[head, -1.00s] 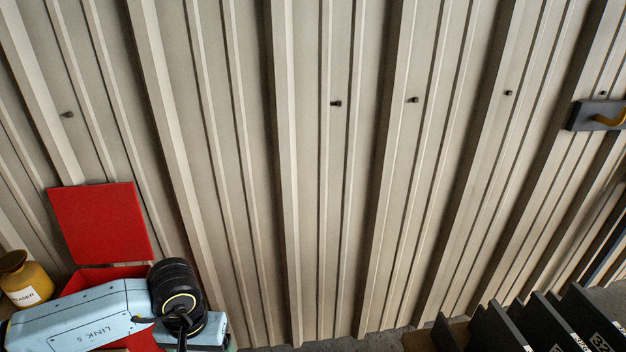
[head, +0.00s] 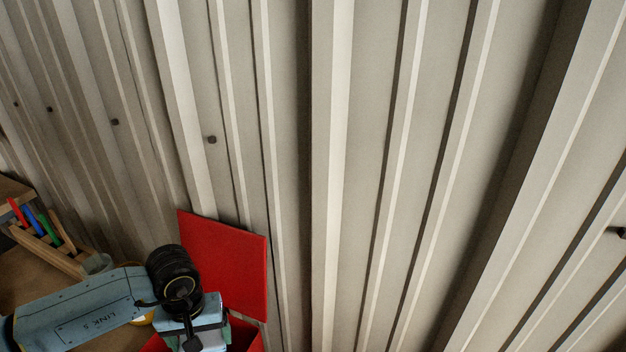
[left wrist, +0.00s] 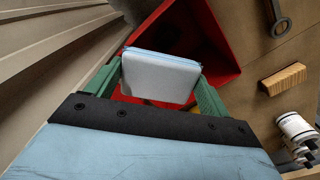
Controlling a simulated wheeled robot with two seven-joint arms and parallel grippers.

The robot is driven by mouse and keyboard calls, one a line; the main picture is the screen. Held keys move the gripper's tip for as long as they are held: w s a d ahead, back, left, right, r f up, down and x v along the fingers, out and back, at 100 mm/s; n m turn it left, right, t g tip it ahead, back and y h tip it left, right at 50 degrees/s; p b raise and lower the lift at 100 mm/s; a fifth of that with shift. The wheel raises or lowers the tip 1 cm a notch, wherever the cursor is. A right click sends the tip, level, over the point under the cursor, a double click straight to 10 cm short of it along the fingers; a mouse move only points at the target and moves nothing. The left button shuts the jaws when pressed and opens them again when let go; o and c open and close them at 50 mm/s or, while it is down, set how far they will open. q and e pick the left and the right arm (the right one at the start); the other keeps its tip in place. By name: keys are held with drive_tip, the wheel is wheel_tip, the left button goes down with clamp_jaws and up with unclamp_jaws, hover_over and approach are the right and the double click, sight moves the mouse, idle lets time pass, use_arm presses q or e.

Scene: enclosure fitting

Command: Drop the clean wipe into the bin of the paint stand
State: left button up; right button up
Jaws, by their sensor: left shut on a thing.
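The clean wipe (left wrist: 160,76), a flat pale blue-white pad, is held between the green fingers of my left gripper (left wrist: 158,84) in the left wrist view. The gripper is shut on it. The red bin (left wrist: 212,40) lies open beneath and beyond the wipe, which covers part of its mouth. In the head view the bin's raised red lid (head: 228,262) leans near the wall. My left gripper (head: 205,338) is at the bin's mouth there, with its fingertips hard to make out. The bin (head: 247,338) is partly hidden by my left arm. My right gripper is not in view.
A ribbed metal wall (head: 400,150) rises close behind the bin. A wooden rack with coloured sticks (head: 50,245) and a glass jar (head: 97,263) stand at left. The left wrist view shows a wrench (left wrist: 281,20), a wooden block (left wrist: 284,79) and a white cylinder (left wrist: 297,130).

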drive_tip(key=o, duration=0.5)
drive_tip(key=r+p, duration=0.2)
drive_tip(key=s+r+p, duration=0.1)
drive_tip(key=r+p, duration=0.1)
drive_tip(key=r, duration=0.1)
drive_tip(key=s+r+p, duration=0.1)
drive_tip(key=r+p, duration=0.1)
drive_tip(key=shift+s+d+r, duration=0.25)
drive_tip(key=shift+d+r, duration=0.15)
use_arm(q)
drive_tip(key=w+a+r+n, duration=0.6)
drive_tip(key=a+r+n, duration=0.1)
drive_tip(key=n, duration=0.3)
wheel_tip(320, 180, down, 6)
drive_tip(key=b, duration=0.3)
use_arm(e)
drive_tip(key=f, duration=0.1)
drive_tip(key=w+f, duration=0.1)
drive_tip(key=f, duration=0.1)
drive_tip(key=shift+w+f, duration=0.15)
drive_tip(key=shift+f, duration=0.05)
use_arm(q)
drive_tip(key=o, duration=0.9)
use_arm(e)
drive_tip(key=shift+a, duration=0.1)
